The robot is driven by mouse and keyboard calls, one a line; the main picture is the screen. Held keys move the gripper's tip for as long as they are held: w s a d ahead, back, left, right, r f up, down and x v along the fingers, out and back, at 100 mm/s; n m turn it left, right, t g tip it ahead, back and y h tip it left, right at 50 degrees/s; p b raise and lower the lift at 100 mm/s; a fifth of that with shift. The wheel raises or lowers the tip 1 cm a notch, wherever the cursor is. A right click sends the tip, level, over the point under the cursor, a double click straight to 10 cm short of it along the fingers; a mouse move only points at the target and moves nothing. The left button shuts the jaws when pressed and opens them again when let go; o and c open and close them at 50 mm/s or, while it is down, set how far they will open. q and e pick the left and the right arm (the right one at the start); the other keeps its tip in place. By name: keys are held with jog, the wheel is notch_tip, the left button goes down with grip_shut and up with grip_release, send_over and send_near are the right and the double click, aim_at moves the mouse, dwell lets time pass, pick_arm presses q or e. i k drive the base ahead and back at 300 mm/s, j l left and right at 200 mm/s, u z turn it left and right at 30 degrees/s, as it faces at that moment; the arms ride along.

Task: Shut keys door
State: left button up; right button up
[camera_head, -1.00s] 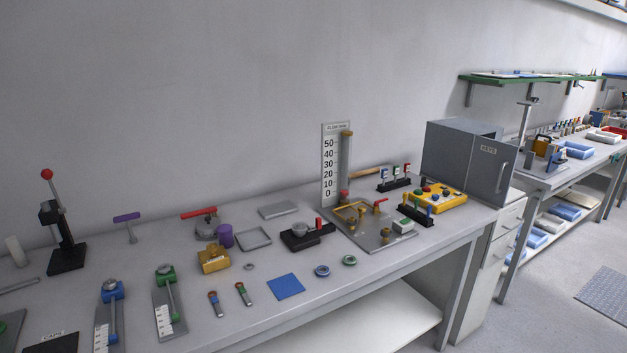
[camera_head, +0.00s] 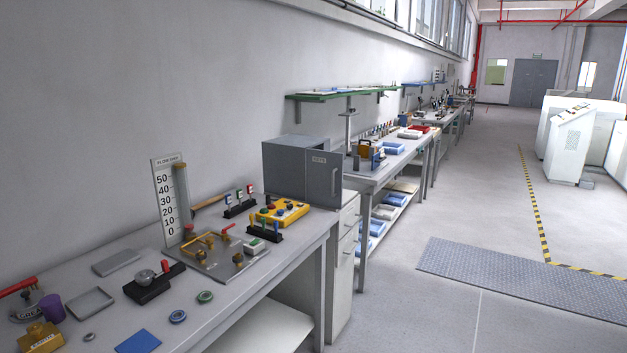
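A grey metal cabinet (camera_head: 287,166) with a small label that seems to read "KEYS" stands at the far right end of the near bench, against the wall. Its front door (camera_head: 325,181) carries the label and a vertical handle (camera_head: 334,182). Neither of my grippers shows in the head view.
The near bench (camera_head: 219,299) holds a flow gauge board (camera_head: 167,203), a plate with brass pipes, a yellow button box (camera_head: 279,213) and small parts. A second bench with blue trays (camera_head: 380,148) stands beyond.

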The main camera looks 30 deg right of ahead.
aim_at(324, 170)
jog(key=i+l+u, duration=0.1)
jog(key=l, duration=0.2)
jog(key=i+l+u, duration=0.1)
jog(key=l, duration=0.25)
jog(key=i+l, duration=0.25)
jog(key=i+l+u, duration=0.15)
jog(key=l, duration=0.25)
jog(key=i+l+u, duration=0.1)
jog(key=l, duration=0.25)
jog(key=i+l+u, duration=0.1)
jog(key=l, duration=0.25)
